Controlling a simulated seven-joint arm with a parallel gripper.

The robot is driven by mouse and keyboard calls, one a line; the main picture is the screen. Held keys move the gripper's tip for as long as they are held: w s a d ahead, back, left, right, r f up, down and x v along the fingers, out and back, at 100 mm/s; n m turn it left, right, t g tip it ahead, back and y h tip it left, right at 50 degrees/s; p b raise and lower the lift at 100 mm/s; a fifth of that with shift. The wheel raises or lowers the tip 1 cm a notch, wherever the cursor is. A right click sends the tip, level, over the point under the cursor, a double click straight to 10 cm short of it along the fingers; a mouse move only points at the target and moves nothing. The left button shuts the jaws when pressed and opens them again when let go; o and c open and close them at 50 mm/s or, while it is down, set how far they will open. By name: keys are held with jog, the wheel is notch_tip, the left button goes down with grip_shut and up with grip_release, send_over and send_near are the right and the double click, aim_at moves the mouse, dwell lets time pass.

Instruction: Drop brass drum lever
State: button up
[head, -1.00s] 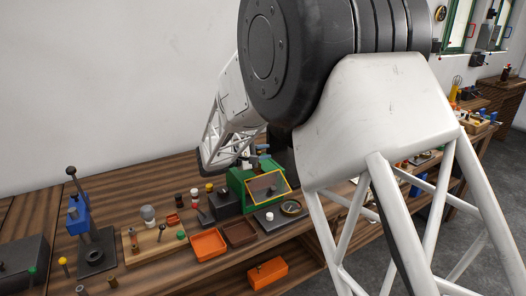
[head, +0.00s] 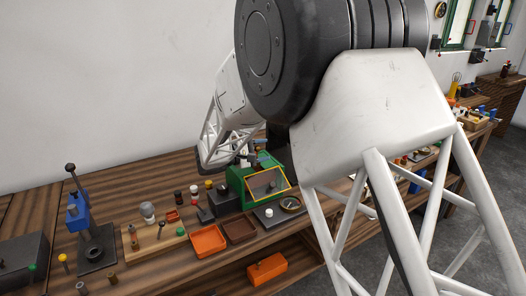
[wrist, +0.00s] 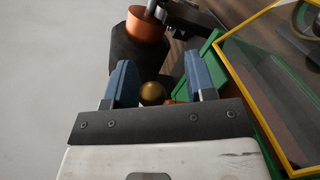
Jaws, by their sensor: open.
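A brass-coloured ball knob (wrist: 151,93), which looks like the drum lever's end, shows between the two blue fingers of my gripper (wrist: 160,82) in the wrist view. The fingers are open, with one on each side of the knob; I cannot tell whether either touches it. The lever's shaft is hidden. A copper-coloured drum (wrist: 147,25) sits beyond the fingers on a dark body (wrist: 138,58). In the head view my gripper (head: 257,160) is small, above the green machine (head: 236,183), and the knob cannot be made out.
A yellow-framed clear guard (wrist: 265,75) stands close to the right of my gripper; it also shows in the head view (head: 268,184). Orange (head: 208,241) and brown (head: 239,230) trays lie in front of the machine. A blue lever press (head: 78,210) stands at left.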

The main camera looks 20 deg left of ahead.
jog(key=shift+v, duration=3.7)
jog(key=shift+d, duration=0.1)
jog(key=s+d+r+m+g+y, duration=0.1)
jog(key=s+d+r+m+g, duration=0.2)
jog(key=d, duration=0.7)
jog(key=s+d+r+m+g+y, duration=0.15)
jog(key=s+d+r, duration=0.35)
jog(key=d, duration=0.6)
jog(key=s+d+r+m+g+y, duration=0.2)
jog(key=s+d+r+g, duration=0.15)
jog(key=d, duration=0.65)
jog(key=s+d+r+m+t+y, duration=0.1)
jog(key=s+d+m+y, duration=0.3)
jog(key=s, duration=0.6)
jog(key=s+d+r+m+t+y, duration=0.1)
jog(key=s+d+y, duration=0.1)
jog(key=s+d, duration=0.6)
jog(key=s+d+r+m+y, duration=0.1)
jog(key=s+d+m+y, duration=0.15)
jog(key=s, duration=0.95)
notch_tip(320, 180, down, 10)
jog(key=w+g, duration=0.2)
jog(key=shift+d+r+m+g, duration=0.2)
jog(key=shift+m+g, duration=0.1)
jog(key=shift+c, duration=0.4)
